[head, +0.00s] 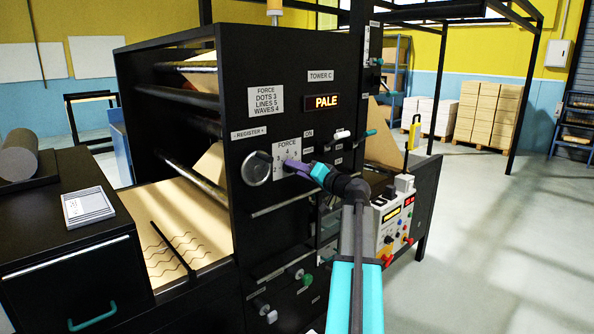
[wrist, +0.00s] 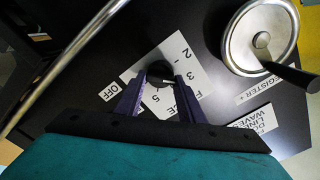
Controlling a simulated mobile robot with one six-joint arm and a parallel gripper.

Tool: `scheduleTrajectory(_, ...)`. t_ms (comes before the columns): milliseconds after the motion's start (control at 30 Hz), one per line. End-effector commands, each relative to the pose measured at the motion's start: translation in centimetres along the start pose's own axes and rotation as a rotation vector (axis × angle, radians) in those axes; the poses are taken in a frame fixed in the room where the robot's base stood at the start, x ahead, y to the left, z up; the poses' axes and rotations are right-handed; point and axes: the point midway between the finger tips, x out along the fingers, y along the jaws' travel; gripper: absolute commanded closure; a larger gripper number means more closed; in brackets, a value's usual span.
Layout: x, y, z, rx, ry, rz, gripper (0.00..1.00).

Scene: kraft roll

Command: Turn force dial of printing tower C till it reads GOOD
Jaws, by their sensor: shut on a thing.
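The black panel of printing tower C (head: 322,76) stands in the middle of the head view. Its lit display (head: 322,101) reads PALE in orange. The force dial's white number plate (head: 288,150) sits under the FORCE label, right of the register wheel. My gripper (head: 292,170) reaches in from the right. In the wrist view, its purple fingers (wrist: 160,90) are shut on the small black force dial (wrist: 160,71). The numbers 2, 3 and 5 show around it on the plate; the pointer's exact setting cannot be told.
The silver register wheel (head: 257,168) with its handle is close left of the dial; it also shows in the wrist view (wrist: 245,47). A metal rail (wrist: 70,62) crosses the panel. A placard (head: 266,101) lists DOTS 3, LINES 5, WAVES 4. Kraft web with wavy lines (head: 175,240) runs at left.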

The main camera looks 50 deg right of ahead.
Motion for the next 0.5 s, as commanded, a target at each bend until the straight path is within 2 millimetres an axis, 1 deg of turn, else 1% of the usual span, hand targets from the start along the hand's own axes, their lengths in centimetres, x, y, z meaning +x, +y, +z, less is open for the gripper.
scheduleTrajectory(267, 0.14, 0.10, -0.13, 0.063, -0.001, -0.004, 0.87)
scheduleTrajectory(500, 0.12, 0.20, -0.22, 0.194, 0.001, -0.004, 0.87)
